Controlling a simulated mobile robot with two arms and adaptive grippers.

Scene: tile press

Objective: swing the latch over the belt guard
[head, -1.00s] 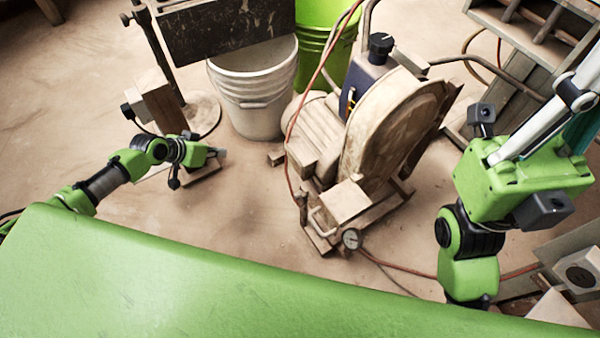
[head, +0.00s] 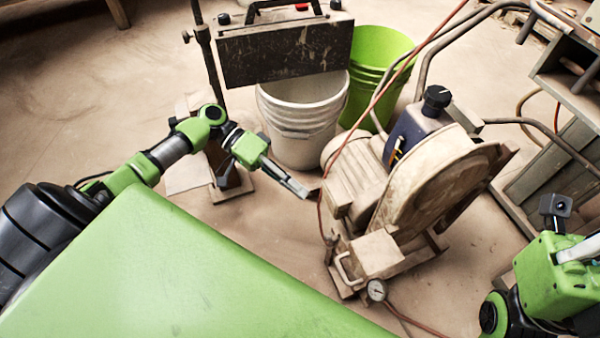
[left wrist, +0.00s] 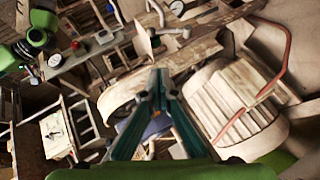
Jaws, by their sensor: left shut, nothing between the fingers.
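The belt guard (head: 435,185) is the large rounded beige housing on the dusty motor unit, right of centre in the head view. A small pale loop handle (head: 343,268) stands at the unit's front; I cannot tell whether it is the latch. My left gripper (head: 302,192) is shut and empty, apart from the unit on its left. In the left wrist view its fingers (left wrist: 160,76) are together, with the ribbed motor body (left wrist: 235,100) to their right. My right arm shows at the right edge of the head view; its fingers do not show.
A white bucket (head: 300,125) and a green bucket (head: 383,55) stand behind my left gripper. A red hose (head: 385,85) runs across the motor unit. A gauge (head: 377,290) is at its front. A grey frame (head: 560,145) stands at right.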

